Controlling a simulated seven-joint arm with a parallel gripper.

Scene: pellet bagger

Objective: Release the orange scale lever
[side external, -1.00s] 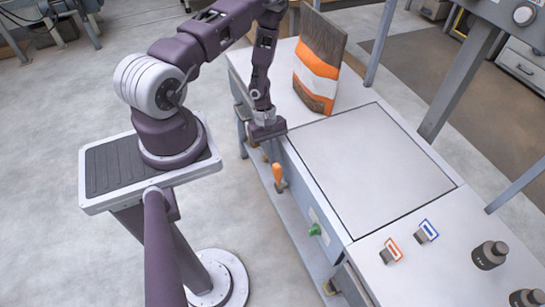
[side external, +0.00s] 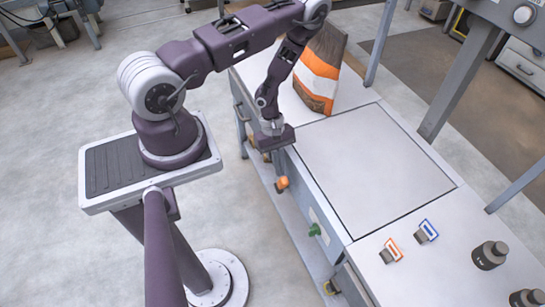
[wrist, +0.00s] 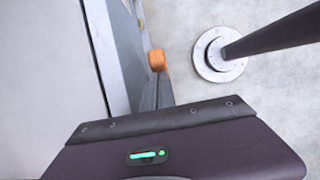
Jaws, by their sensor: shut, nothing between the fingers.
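The orange scale lever (side external: 283,183) sticks out from the left side face of the bench, and its handle looks short and end-on in the side view. It also shows in the wrist view (wrist: 157,60) as an orange block beside the bench edge, beyond my gripper.
A square scale plate (side external: 375,165) lies bare in the bench top. An orange, white and brown bag (side external: 318,75) stands at its far end. A green knob (side external: 315,230) sits on the same side face.

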